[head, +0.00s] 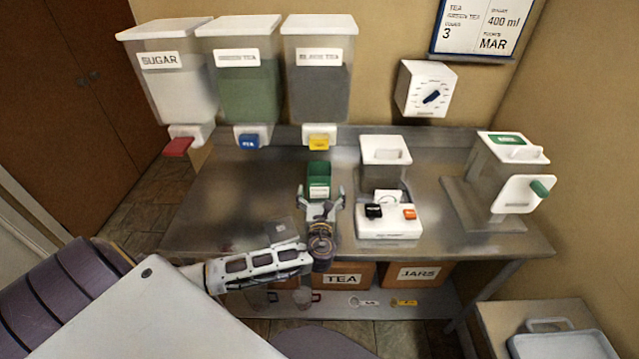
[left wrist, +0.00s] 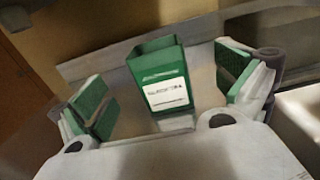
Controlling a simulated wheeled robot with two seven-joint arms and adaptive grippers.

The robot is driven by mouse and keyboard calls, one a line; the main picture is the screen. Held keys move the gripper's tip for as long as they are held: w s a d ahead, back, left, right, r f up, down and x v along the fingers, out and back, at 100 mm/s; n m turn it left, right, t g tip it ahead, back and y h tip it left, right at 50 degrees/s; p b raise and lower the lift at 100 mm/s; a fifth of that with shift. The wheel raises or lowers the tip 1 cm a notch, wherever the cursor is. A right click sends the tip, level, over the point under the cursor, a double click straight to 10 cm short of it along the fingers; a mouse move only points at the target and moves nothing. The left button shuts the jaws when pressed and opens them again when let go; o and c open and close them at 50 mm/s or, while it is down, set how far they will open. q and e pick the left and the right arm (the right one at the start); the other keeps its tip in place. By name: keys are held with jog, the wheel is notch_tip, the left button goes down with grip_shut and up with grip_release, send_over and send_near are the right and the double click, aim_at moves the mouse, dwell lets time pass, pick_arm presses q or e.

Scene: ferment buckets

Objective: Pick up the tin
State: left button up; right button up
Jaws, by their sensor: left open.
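The tin (head: 319,176) is a green, open-topped box with a white label on its front. It stands upright on the metal counter, below the yellow-tapped dispenser. It also shows in the left wrist view (left wrist: 160,75), between the two fingers and apart from both. My left gripper (head: 320,200) is open, in front of the tin, with its fingers pointing at it. In the left wrist view, the green finger pads of the left gripper (left wrist: 164,92) stand wide on either side of the tin. My right gripper is not in view.
Dispensers labelled sugar (head: 175,85), green tea (head: 240,90) and black tea (head: 318,90) hang behind the counter (head: 225,200). A white-topped device with black and orange buttons (head: 390,222) stands right of the tin. Labelled boxes sit below.

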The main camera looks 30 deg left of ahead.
aim_at(321, 180)
pick_arm(q)
jog(key=x, duration=0.5)
jog(key=shift+s, duration=0.1)
jog(key=shift+w+a, duration=0.1)
jog(key=shift+w, duration=0.1)
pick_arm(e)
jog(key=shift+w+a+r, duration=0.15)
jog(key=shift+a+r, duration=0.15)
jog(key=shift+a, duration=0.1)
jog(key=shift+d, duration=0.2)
pick_arm(q)
jog(key=shift+w+a, duration=0.1)
jog(key=shift+w+a+r+p, duration=0.15)
jog(key=shift+w+a+p, duration=0.55)
jog(key=shift+w+a, duration=0.4)
jog(key=shift+x, duration=0.95)
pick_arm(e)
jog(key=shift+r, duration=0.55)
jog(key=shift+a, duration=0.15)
